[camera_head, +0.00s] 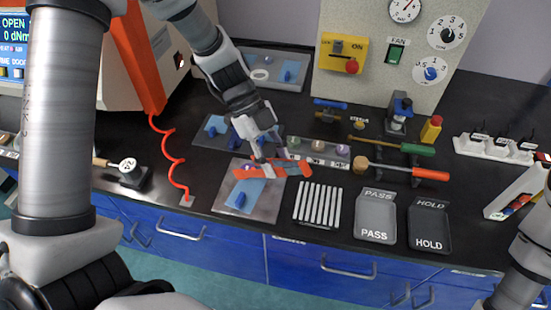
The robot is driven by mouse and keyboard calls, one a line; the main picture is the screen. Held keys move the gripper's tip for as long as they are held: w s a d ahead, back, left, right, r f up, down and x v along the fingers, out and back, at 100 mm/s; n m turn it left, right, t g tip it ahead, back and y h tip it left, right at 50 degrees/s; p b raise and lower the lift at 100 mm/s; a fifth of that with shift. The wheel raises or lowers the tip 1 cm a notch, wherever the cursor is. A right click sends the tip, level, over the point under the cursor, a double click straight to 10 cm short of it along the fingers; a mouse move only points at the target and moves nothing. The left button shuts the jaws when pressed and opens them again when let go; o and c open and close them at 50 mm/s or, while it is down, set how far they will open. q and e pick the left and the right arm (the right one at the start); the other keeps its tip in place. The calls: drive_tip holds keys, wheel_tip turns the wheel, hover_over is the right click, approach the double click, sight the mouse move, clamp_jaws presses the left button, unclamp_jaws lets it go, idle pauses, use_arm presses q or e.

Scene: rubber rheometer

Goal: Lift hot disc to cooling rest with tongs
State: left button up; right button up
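My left gripper (268,165) points down at an orange-red piece (292,169) over the front grey tray. The piece looks like the tongs, though its shape is too small to be sure of. The fingertips overlap it; whether they are closed on it is unclear. The slatted metal rack (318,205), which looks like the cooling rest, is empty, to the right of the front tray (270,207). I cannot make out the hot disc with certainty. My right arm shows at the lower right, but its gripper is outside the view.
PASS (376,217) and HOLD (429,226) trays lie right of the rack. A sample holder (318,163) with several coloured discs and two handled tools (400,170) lie behind. An orange coiled cord (175,165) hangs at left. The counter's front edge is close.

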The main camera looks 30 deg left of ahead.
use_arm(q)
clamp_jaws()
wheel_tip(320, 180, up, 12)
drive_tip(key=p, duration=0.7)
use_arm(e)
wheel_tip(320, 180, up, 7)
use_arm(q)
drive_tip(key=shift+w, duration=0.1)
